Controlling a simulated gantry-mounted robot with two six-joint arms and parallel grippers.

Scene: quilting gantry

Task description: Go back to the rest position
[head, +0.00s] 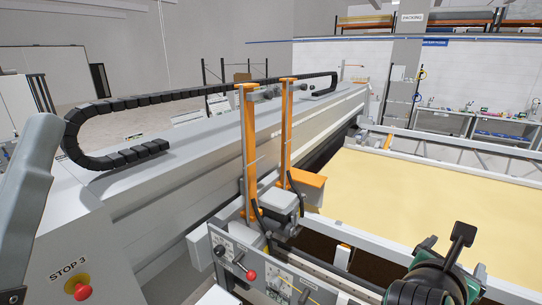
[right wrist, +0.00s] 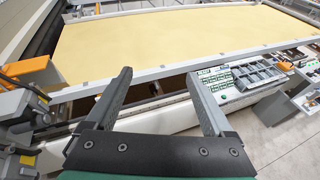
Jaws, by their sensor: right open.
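My right gripper (head: 446,240) shows at the bottom right of the head view, a green body with dark fingers. In the right wrist view its two grey fingers (right wrist: 158,75) stand wide apart with nothing between them. The fingers point toward the frame with the yellow fabric (right wrist: 180,40), and no contact shows. A grey part of my left arm stands at the left edge of the head view. My left gripper is not in view.
A control panel with a red-knobbed lever (head: 235,258) and orange uprights (head: 250,150) stand left of my right gripper. A red stop button (head: 78,287) is at lower left. The yellow fabric (head: 440,200) spreads behind the gripper. A keypad panel (right wrist: 255,76) lies right of the fingers.

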